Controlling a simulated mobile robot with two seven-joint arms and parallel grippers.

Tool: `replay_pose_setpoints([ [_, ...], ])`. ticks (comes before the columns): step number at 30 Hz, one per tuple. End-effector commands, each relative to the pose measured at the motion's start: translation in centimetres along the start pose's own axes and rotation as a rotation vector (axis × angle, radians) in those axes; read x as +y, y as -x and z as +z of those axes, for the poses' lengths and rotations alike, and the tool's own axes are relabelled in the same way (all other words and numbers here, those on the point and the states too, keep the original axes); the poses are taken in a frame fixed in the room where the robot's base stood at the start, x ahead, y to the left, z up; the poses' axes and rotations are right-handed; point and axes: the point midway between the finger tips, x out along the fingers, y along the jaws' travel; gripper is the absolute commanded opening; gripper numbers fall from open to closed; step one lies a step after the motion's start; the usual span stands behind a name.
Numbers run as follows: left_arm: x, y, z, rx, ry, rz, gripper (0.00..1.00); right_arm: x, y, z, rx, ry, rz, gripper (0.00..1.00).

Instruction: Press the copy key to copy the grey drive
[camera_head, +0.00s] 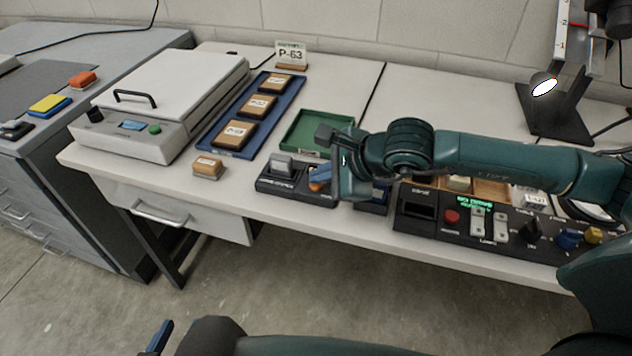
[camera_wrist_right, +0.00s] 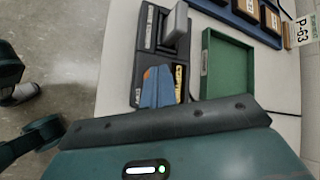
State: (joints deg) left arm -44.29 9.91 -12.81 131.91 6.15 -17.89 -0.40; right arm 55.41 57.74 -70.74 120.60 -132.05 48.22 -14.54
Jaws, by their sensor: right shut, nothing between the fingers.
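The grey drive (camera_head: 281,163) stands upright in the left part of a black dock (camera_head: 268,186); it also shows in the wrist view (camera_wrist_right: 177,22). My right gripper (camera_head: 318,178) is shut and empty, with its blue fingertips (camera_wrist_right: 158,88) over the other end of the dock, beside the drive. A small orange-yellow patch (camera_wrist_right: 180,84) shows next to the fingertips. The copy key cannot be made out clearly; the fingers cover that part of the dock. Whether they touch it cannot be told. My left gripper (camera_head: 159,338) shows only as a blue fingertip at the bottom edge.
A green tray (camera_head: 308,131) lies behind the dock. A blue tray (camera_head: 233,150) with labelled blocks, a tan block (camera_head: 208,167) and a white lidded machine (camera_head: 150,105) are to the left. A black control panel (camera_head: 480,221) is to the right, below my right arm.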

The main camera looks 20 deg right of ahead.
Motion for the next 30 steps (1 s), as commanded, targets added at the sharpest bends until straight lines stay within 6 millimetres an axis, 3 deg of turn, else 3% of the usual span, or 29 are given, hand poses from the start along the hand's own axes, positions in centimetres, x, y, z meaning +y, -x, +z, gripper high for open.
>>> replay_pose_setpoints([
  [30, 0.1, 0.1, -0.1, -0.005, 0.001, 0.001, 0.36, -0.8, 1.1, 0.8, 0.001, 0.0, 0.001, 0.0],
])
